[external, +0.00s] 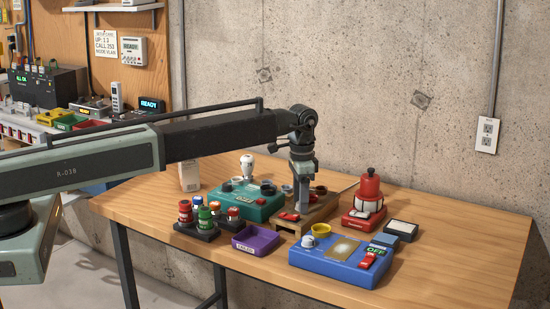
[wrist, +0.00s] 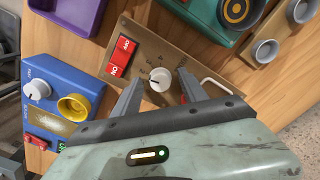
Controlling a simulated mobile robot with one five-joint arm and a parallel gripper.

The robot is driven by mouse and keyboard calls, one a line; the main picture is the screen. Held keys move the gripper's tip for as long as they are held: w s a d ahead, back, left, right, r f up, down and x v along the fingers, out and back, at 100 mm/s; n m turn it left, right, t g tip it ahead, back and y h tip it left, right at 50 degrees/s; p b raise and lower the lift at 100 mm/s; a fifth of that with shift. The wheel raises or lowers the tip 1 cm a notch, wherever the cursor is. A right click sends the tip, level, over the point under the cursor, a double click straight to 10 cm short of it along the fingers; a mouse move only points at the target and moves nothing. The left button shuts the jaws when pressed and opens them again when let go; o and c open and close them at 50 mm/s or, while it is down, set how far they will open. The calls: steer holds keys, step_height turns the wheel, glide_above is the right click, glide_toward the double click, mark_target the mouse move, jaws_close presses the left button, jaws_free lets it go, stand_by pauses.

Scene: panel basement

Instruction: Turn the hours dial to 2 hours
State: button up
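My gripper (wrist: 159,82) is open above this box, pointing down, one finger on each side of the dial in the wrist view. I cannot tell whether the fingers touch it. In the external view my gripper (external: 302,207) hides the dial. A red rocker switch (wrist: 122,56) is on the same box. Another white dial (wrist: 37,90) is on a blue box (wrist: 65,75). I cannot read which dial is for hours.
A purple tray (external: 255,240), a teal box (external: 240,205) and a red device (external: 369,197) stand around the brown box. A yellow cup-shaped part (external: 321,230) is on the blue box.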

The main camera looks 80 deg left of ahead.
step_height(320, 180, up, 8)
steer(key=p, duration=0.8)
steer(key=shift+d+f, duration=0.1)
steer(key=shift+f, duration=0.05)
steer(key=d, duration=0.1)
steer(key=d+b, duration=0.1)
steer(key=w+d+f, duration=0.1)
steer(key=shift+d+f+m+b, duration=0.1)
steer(key=shift+d+m+b, duration=0.2)
steer(key=shift+d, duration=0.05)
steer(key=s+d+f+m+b, duration=0.1)
steer(key=s+d+f+b, duration=0.1)
steer(key=s+d, duration=0.65)
steer(key=s+d+f+b, duration=0.2)
steer(key=s+d, duration=0.5)
steer(key=d, duration=0.2)
steer(key=s+d+n, duration=0.1)
steer(key=s+d, duration=0.1)
steer(key=s, duration=0.7)
steer(key=shift+s+d+n, duration=0.2)
steer(key=shift+d+n, duration=0.2)
